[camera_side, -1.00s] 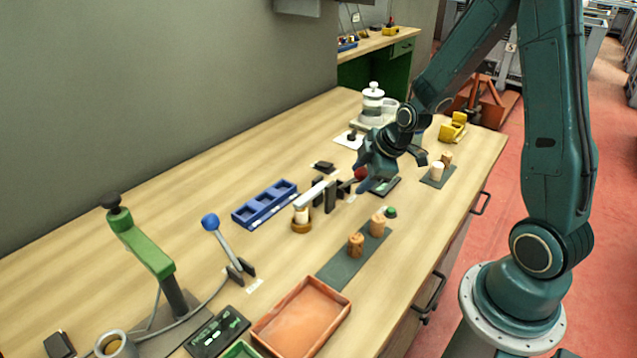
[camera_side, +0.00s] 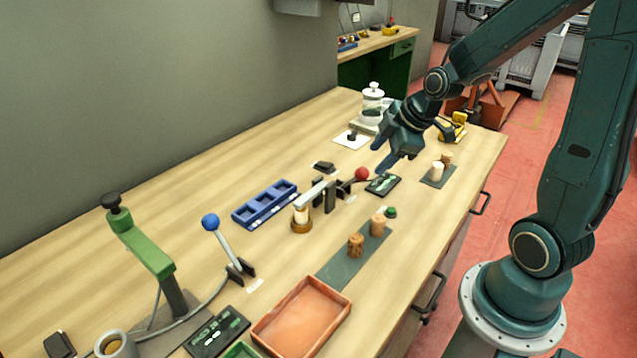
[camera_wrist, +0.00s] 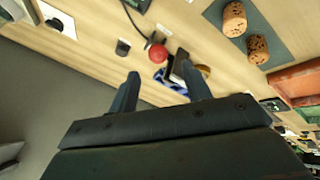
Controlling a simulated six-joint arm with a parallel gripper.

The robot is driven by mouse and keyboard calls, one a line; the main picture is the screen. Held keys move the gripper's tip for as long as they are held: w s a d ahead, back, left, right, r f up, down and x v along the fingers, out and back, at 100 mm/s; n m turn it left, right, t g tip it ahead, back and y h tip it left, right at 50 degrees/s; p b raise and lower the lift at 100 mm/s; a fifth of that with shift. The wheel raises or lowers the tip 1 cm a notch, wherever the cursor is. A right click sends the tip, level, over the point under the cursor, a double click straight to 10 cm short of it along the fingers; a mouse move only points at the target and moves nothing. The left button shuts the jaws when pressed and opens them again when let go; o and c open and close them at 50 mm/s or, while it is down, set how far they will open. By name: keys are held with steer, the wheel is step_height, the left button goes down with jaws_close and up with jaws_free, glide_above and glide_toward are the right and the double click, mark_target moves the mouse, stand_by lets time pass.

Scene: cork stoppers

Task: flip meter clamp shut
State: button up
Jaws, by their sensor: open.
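A lever clamp with a red ball knob (camera_side: 361,174) stands mid-bench. Its pale bar (camera_side: 312,193) reaches left over a cork-like piece in a brown round holder (camera_side: 302,225); contact is unclear. A dark meter (camera_side: 383,184) with a green display lies just right of the knob. My gripper (camera_side: 384,157) is open and empty, above and a little right of the knob. In the wrist view, the red knob (camera_wrist: 157,53) appears just beyond the gap between my fingertips (camera_wrist: 159,75); they are apart from it. The fingers hide part of the clamp there.
A second lever with a blue ball (camera_side: 210,222) stands tilted at left, near another dark meter (camera_side: 217,332). A blue tray (camera_side: 265,204), corks on a dark mat (camera_side: 350,264) and a terracotta tray (camera_side: 302,318) lie around. A white pot (camera_side: 372,100) stands behind my gripper.

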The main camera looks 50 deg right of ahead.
steer(key=shift+v, duration=2.55)
steer(key=shift+a, duration=0.1)
steer(key=s+a+r+m, duration=0.7)
steer(key=s+a+m, duration=0.2)
steer(key=s+a, duration=0.2)
steer(key=shift+s+r, duration=0.35)
steer(key=shift+s, duration=0.6)
